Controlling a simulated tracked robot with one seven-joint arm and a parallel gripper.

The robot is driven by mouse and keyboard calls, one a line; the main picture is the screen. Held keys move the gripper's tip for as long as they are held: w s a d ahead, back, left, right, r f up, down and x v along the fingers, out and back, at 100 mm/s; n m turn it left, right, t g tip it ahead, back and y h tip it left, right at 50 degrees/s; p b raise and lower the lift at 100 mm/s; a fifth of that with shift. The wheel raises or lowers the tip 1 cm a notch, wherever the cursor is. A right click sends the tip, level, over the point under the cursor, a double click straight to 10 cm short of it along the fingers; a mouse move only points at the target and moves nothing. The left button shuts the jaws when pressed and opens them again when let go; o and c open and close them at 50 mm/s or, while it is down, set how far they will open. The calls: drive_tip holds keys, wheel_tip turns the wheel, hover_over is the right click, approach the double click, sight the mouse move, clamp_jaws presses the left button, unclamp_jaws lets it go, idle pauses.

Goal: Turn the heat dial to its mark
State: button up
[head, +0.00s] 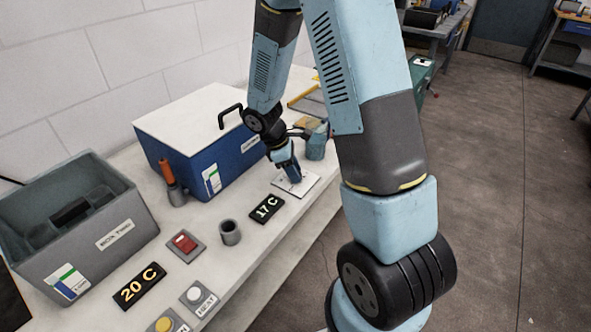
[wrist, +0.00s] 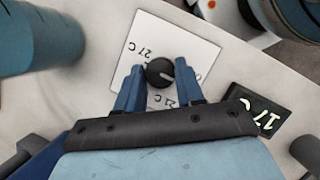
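The heat dial is a round black knob (wrist: 160,72) with a light pointer line towards its right side. It sits on a white plate (wrist: 185,40) printed with "27 C" and "21 C". In the head view the plate (head: 307,183) lies near the bench's front edge, its knob hidden by my gripper.
A blue box with a white lid (head: 205,105) stands behind the plate. A grey bin (head: 130,215), a "20 C" display (head: 139,287), a red switch (head: 185,244), a grey cup (head: 230,233) and a white "HEAT" button (head: 194,294) are on the bench.

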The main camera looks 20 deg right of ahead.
drive_tip(key=c, duration=0.4)
drive_tip(key=shift+w+d, duration=0.1)
drive_tip(key=shift+d, duration=0.05)
drive_tip(key=shift+m, duration=0.3)
drive_tip(key=m, duration=0.1)
drive_tip(key=m+g, duration=0.1)
drive_tip(key=m, duration=0.1)
drive_tip(key=m+y, duration=0.1)
drive_tip(key=shift+w+m+g, duration=0.25)
drive_tip(key=shift+m+g, duration=0.05)
drive_tip(key=m+y, duration=0.1)
drive_tip(key=m, duration=0.2)
drive_tip(key=shift+d+g, duration=0.15)
drive_tip(key=shift+g, duration=0.15)
drive_tip(key=shift+d+m+g+y, duration=0.1)
drive_tip(key=shift+m+g+y, duration=0.35)
drive_tip(key=shift+m, duration=1.35)
drive_tip(key=shift+y, duration=0.25)
drive_tip(key=o, duration=1)
